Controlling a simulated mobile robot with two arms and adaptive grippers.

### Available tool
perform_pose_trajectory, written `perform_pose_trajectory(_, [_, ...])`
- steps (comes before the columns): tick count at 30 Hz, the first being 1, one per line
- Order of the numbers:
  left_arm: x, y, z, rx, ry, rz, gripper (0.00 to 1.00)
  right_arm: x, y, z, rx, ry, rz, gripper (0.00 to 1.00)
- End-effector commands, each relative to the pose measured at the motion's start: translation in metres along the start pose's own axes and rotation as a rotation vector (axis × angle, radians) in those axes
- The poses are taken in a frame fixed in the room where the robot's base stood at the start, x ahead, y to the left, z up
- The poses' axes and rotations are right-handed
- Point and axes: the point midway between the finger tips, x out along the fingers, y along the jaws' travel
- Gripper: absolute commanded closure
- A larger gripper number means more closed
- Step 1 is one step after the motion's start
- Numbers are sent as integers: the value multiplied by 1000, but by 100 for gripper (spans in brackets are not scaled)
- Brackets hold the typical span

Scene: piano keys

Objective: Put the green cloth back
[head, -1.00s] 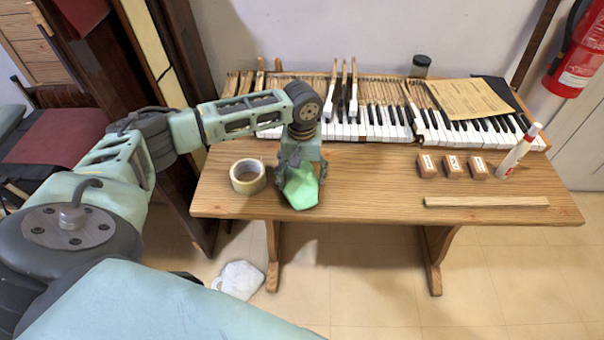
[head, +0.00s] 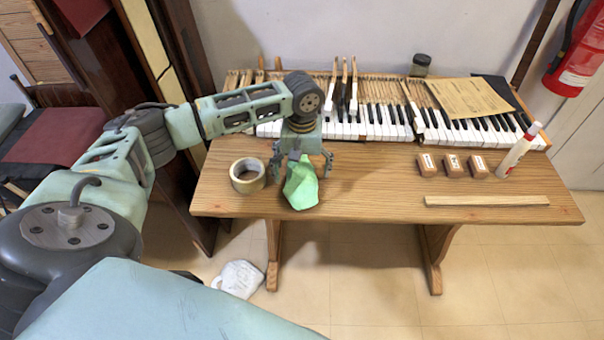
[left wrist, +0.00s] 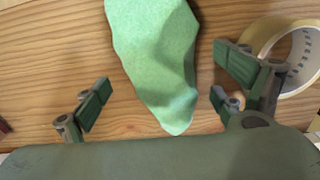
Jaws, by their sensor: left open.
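The green cloth (head: 301,184) lies crumpled on the wooden table near its front edge, right of the tape roll. My left gripper (head: 300,170) is open just above and behind it. In the left wrist view the cloth (left wrist: 160,62) reaches down between the spread fingers of the left gripper (left wrist: 160,96), and neither finger appears to press on it. My right gripper is in neither view.
A tape roll (head: 248,175) stands close left of the cloth. Piano keys (head: 385,122) line the table's back. Small wooden blocks (head: 452,164), a white bottle (head: 518,150) and a wooden strip (head: 486,202) are at right. The table (head: 370,185) is bare between.

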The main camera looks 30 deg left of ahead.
Motion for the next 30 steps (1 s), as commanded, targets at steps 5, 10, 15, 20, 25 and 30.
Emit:
perform_pose_trajectory(5, [-40, 0, -1, -1, 4, 3, 10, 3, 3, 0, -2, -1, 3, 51])
perform_pose_trajectory(10, [-74, 0, -1, 0, 3, 2, 10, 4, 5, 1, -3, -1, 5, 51])
perform_pose_trajectory(15, [-95, 0, 0, 0, 1, 1, 10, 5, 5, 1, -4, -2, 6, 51])
perform_pose_trajectory(20, [-102, 0, 0, -1, 0, 1, 10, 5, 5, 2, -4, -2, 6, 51])
perform_pose_trajectory(25, [-103, 0, 0, -1, 0, 0, 10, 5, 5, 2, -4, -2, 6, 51])
perform_pose_trajectory(30, [-102, 0, 0, -1, 0, 0, 10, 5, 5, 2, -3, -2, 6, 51])
